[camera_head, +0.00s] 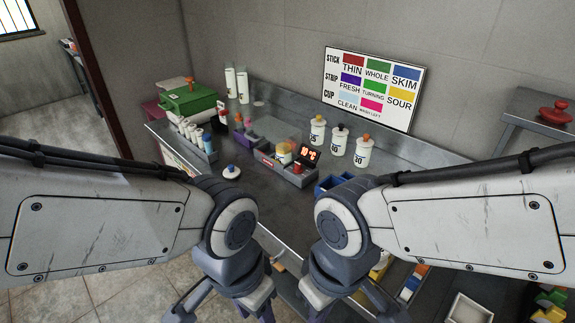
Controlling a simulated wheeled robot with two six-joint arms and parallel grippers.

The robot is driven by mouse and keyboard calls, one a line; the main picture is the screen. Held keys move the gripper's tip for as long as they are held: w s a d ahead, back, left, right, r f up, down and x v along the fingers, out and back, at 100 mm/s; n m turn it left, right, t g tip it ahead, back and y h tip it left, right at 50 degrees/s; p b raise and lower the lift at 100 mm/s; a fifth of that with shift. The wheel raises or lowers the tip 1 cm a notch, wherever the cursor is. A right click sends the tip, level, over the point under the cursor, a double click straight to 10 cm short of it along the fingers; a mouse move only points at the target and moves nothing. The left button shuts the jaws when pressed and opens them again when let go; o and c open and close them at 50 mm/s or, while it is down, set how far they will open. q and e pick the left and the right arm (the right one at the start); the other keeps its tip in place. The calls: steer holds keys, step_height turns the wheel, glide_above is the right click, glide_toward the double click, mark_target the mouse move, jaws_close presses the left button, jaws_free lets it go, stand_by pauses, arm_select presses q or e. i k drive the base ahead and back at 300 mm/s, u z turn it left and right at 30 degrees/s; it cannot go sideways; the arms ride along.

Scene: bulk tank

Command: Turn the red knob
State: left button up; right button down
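A red knob-like piece (556,112) with a round flared base sits on the grey side table at the far right. A small red part (298,168) also shows on the grey unit with the lit red display, in the middle of the bench; it is too small to make out well. My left gripper (245,303) and my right gripper (340,299) hang low at the bottom centre, in front of the bench and far from both red parts. Their fingertips are cut off or hidden, so I cannot tell whether they are open.
The steel bench (283,208) holds a green box (188,103), a rack of tubes (203,140), several white bottles (362,152) and a white-lidded piece (231,172). A colour chart (372,88) is on the wall behind. Bins with coloured pieces stand at the lower right.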

mark_target(297, 169)
steer(key=u, duration=0.75)
steer(key=i, duration=0.7)
